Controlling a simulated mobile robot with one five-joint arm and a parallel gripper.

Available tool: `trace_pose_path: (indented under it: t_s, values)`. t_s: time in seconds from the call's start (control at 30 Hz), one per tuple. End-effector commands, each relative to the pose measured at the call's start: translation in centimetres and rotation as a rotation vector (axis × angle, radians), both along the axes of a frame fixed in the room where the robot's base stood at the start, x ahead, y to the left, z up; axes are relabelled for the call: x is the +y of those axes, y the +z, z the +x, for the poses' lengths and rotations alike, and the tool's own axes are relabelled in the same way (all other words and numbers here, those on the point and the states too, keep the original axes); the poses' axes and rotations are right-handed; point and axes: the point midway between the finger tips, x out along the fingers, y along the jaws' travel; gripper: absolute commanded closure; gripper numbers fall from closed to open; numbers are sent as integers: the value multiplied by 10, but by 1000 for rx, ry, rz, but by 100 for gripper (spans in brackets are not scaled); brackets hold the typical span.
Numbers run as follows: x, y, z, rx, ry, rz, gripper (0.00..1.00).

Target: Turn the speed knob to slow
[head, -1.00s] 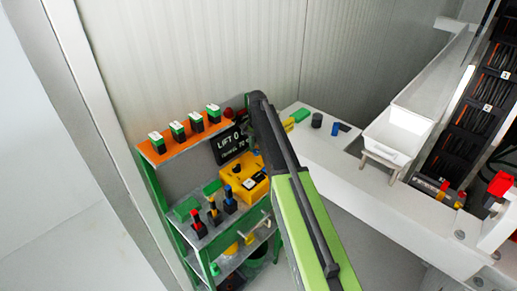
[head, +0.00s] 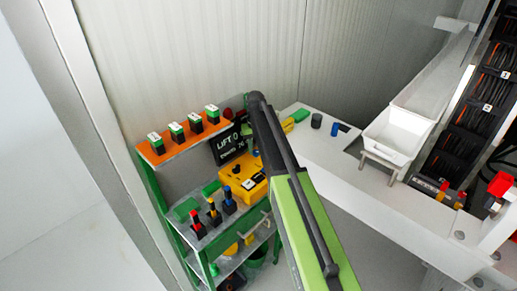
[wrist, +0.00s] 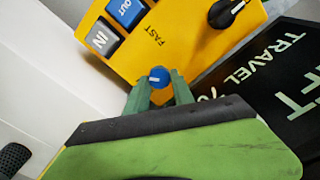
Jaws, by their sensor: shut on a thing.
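The yellow control box (wrist: 135,55) fills the upper part of the wrist view, with the word FAST printed on it. A small round blue knob (wrist: 159,75) with a white mark sits below that word. The two green fingers of my gripper (wrist: 158,82) stand on either side of this knob and are shut on it. Where the white mark points is too small to tell. No slow label shows. In the head view the yellow box (head: 236,184) stands on the green shelf, and my arm hides the gripper.
A blue OUT button (wrist: 126,12), a grey IN button (wrist: 102,38) and a black knob (wrist: 228,12) are on the box. A black display (head: 231,146) stands close behind. Several switches line the orange shelf top (head: 158,156). A white trough (head: 398,135) lies to the right.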

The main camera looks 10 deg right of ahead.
Motion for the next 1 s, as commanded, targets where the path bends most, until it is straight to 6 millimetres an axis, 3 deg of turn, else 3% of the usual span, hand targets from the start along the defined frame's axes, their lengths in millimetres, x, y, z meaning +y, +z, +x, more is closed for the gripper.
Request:
trace_pose_path:
  t_s: [0.6,1.0]
  values:
    - [0,-1,-3,8,569,-1,100]
    - [0,-1,-3,9,809,-2,100]
